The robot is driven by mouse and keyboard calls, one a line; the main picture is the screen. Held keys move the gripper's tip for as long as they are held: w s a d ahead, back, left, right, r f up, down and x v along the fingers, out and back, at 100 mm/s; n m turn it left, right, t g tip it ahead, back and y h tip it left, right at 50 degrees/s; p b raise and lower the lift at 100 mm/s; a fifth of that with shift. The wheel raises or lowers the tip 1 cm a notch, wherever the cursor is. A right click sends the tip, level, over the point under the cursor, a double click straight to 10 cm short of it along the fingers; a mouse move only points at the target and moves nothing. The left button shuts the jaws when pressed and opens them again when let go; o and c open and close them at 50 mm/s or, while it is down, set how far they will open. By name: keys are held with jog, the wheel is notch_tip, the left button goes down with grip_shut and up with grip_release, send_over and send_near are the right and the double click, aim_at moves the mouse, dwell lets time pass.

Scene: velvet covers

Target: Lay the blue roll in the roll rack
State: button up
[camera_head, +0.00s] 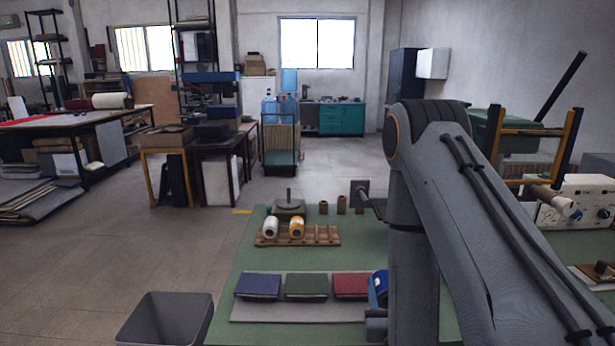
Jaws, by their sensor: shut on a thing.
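The blue roll (381,284) is at the right end of a row of cloth-covered books, close against my arm, which hides part of it. My gripper (376,300) is shut on the blue roll; its fingers are mostly hidden. I cannot tell whether the roll is clear of the mat. The wooden roll rack (320,240) lies farther back on the green table. A white roll (270,228) and a yellow roll (297,228) lie in its left part. Its right part is empty.
Blue (258,286), green (306,286) and red (351,286) books lie on a grey mat (290,312). Behind the rack are a round weight on a block (289,207) and small brown cylinders (342,204). A grey bin (165,320) stands left of the table (222,330).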

aim_at(383, 271)
jog(key=w+r+m+h, duration=0.2)
jog(key=w+r+h, duration=0.1)
jog(key=shift+w+a+r+g, duration=0.1)
jog(key=shift+a+r+g, duration=0.1)
jog(key=shift+g, duration=0.1)
jog(key=shift+w+d+r+m+h, duration=0.1)
jog(key=shift+w+r+m+h, duration=0.1)
jog(key=shift+r+m+h, duration=0.25)
jog(key=shift+d+f, duration=0.1)
